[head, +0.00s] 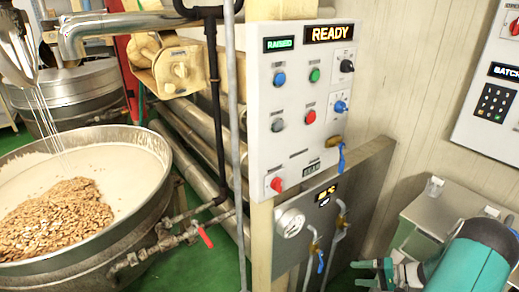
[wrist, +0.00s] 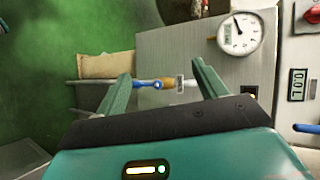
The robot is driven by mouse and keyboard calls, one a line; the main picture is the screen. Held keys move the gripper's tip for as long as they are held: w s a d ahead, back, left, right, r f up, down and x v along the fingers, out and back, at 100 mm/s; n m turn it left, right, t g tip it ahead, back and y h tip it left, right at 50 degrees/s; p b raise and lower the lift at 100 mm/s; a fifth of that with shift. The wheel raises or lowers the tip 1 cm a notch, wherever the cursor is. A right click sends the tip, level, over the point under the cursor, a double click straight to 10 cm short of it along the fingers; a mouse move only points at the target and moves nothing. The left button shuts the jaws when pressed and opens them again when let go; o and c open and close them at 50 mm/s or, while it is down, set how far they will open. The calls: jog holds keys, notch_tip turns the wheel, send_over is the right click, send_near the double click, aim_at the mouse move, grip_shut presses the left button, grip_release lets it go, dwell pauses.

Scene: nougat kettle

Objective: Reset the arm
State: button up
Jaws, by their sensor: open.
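My gripper (head: 360,274) is at the lower right of the head view, at the end of my teal arm, beside the lower grey panel. In the wrist view my gripper (wrist: 161,72) has its two green fingers spread apart, with nothing held between them. A valve with a blue handle (wrist: 148,84) shows beyond the gap between the fingers. I cannot tell how far away it is. The control panel (head: 304,165) is upright in the middle of the head view, with lit signs reading RAISED and READY.
A large kettle (head: 150,160) of nuts and pale mass stands at left. A metal cabinet (head: 440,205) stands at right, close to my arm. Green floor shows below.

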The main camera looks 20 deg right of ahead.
jog(key=w+a+r+n+g+h, duration=0.1)
jog(key=a+r+n+g+h, duration=0.2)
jog(key=a+r, duration=0.75)
jog(key=w+a+r+n+g+h, duration=0.2)
jog(key=a+r+g, duration=0.2)
jog(key=a+r, duration=0.65)
jog(key=s+a+r+n+t+h, duration=0.2)
jog(key=s+a+r+t+h, duration=0.2)
jog(key=s+a+r, duration=0.8)
notch_tip(320, 180, up, 4)
jog(key=shift+s+a+f+n+t+h, duration=0.15)
jog(key=shift+s+n+t+h, duration=0.2)
jog(key=shift+s+h, duration=0.55)
jog(key=shift+w, duration=0.1)
